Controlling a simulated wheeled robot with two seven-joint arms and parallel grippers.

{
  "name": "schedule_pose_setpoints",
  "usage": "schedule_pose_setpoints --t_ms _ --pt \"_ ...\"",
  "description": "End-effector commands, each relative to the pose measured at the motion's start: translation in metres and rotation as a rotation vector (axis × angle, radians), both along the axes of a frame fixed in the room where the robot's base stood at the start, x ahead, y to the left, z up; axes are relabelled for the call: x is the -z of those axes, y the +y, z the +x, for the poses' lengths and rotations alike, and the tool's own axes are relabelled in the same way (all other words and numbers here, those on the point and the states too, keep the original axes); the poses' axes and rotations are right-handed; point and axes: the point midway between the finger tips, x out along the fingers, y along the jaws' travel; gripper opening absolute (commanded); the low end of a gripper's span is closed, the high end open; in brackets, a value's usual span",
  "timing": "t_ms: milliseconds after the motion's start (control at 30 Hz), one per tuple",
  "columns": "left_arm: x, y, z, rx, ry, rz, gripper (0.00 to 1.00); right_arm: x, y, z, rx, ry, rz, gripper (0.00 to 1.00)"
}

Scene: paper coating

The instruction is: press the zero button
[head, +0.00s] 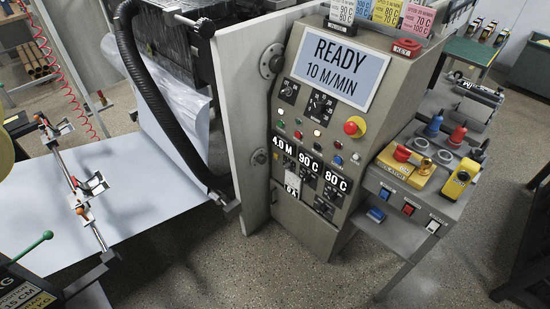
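No button that I can read as "zero" shows in the head view. The control panel (294,222) stands in the middle, with a display (340,66) reading "READY 10 M/MIN". Below it are a red knob on a yellow base (355,127), several small coloured buttons and readouts (309,164) of 4.0 M, 90 C and 80 C. On the side table (391,233) to the right lie a yellow gauge (460,179) and a yellow block with a red knob (405,166). The table front carries blue, red and white switches with small labels. Neither gripper is in view.
White paper (110,228) spreads at the left, beside a rod with clamps (82,200). A black hose (160,110) hangs by the machine. A green-handled lever (33,244) is at lower left. Open floor (250,275) lies in front of the panel.

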Motion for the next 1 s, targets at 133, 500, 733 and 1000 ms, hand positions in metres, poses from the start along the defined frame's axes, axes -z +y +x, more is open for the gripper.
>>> schedule_pose_setpoints --t_ms 133,500,733,1000 --pt "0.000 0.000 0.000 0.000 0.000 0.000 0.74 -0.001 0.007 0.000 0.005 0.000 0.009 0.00" --pt "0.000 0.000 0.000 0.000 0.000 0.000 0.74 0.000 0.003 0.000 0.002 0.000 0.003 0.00" --pt "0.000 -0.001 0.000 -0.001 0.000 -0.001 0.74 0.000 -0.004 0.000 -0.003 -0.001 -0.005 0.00" --pt "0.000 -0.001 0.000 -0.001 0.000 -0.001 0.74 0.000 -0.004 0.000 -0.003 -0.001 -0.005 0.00"
